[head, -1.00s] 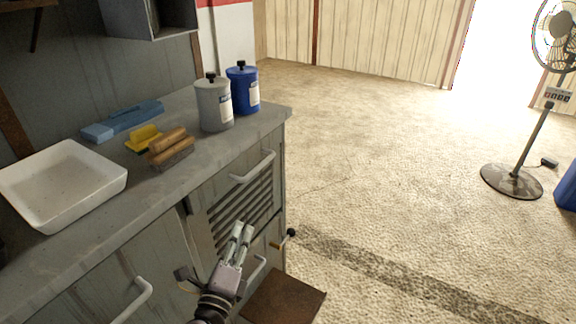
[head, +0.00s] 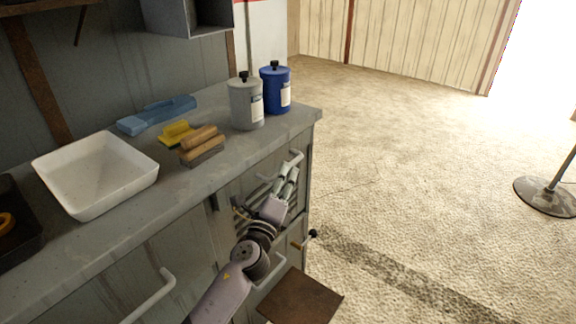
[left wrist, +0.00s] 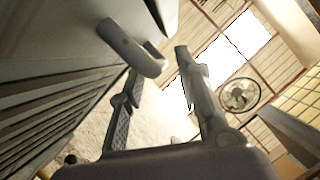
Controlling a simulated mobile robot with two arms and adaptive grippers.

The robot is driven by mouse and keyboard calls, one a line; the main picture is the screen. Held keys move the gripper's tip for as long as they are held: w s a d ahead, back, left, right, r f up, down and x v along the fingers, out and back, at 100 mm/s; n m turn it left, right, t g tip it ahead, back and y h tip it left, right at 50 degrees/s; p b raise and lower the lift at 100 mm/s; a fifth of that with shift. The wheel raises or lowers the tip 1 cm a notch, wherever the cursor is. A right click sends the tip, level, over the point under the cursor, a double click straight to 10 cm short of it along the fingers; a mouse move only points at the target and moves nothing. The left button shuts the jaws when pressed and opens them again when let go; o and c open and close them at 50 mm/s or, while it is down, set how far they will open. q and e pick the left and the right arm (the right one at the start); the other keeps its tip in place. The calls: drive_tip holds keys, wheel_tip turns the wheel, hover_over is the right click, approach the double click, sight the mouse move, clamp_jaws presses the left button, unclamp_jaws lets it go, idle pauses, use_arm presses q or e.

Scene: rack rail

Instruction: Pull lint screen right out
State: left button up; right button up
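The lint screen (head: 240,187) looks to be the slatted grey panel in the cabinet front, with a pale bar handle (head: 297,158) at its top. My left arm hides much of it. My left gripper (head: 290,172) is in front of the panel with its fingertips close to the handle. In the left wrist view the slats (left wrist: 45,125) run along the left, and the rounded handle (left wrist: 125,42) reaches toward the space between the fingertips (left wrist: 160,65). The fingers are apart and not closed on it. Whether one finger touches the handle I cannot tell. My right gripper is not in view.
A white tray (head: 95,172), brushes (head: 200,142), a blue tool (head: 158,114), a grey canister (head: 245,103) and a blue canister (head: 275,88) stand on the counter. A brown flap (head: 300,298) juts out low beside a knobbed lever (head: 312,234).

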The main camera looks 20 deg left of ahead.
use_arm(q)
drive_tip(key=shift+x, duration=1.95)
drive_tip(key=shift+c, duration=0.2)
clamp_jaws()
